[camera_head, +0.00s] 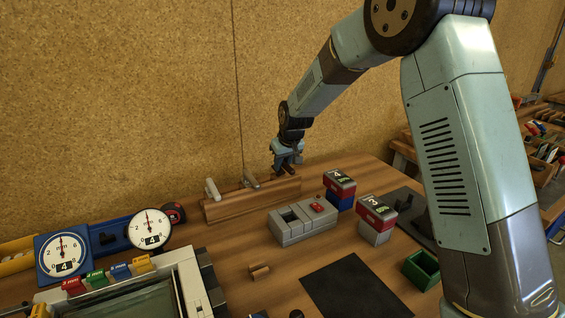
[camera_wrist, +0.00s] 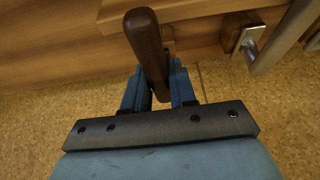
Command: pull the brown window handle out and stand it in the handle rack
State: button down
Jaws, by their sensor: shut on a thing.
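The handle rack (camera_head: 252,201) is a long wooden block at the back of the bench, against the cork wall. Two grey metal handles stand in it, one at its left end (camera_head: 212,190) and one near the middle (camera_head: 250,182). My gripper (camera_head: 287,167) is at the rack's right end, fingers pointing down. In the wrist view, the brown window handle (camera_wrist: 147,40) sits between the two blue fingers (camera_wrist: 158,88), which are shut on it. The rack's wood and a metal handle (camera_wrist: 247,40) show beyond. Whether the brown handle's lower end is seated in the rack is hidden.
A grey box with a red button (camera_head: 303,222) stands in front of the rack, with labelled blocks (camera_head: 340,187) to its right. Dial gauges (camera_head: 150,229) and a glass frame (camera_head: 140,297) are at left. A black mat (camera_head: 357,286) and a green bin (camera_head: 422,269) lie in front.

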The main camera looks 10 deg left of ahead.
jog(key=shift+f, duration=0.85)
jog(key=c, duration=0.8)
grip_release()
jog(key=v, duration=1.3)
jog(key=shift+s, duration=0.1)
jog(key=shift+s+d+r, duration=0.1)
jog(key=shift+r, duration=0.2)
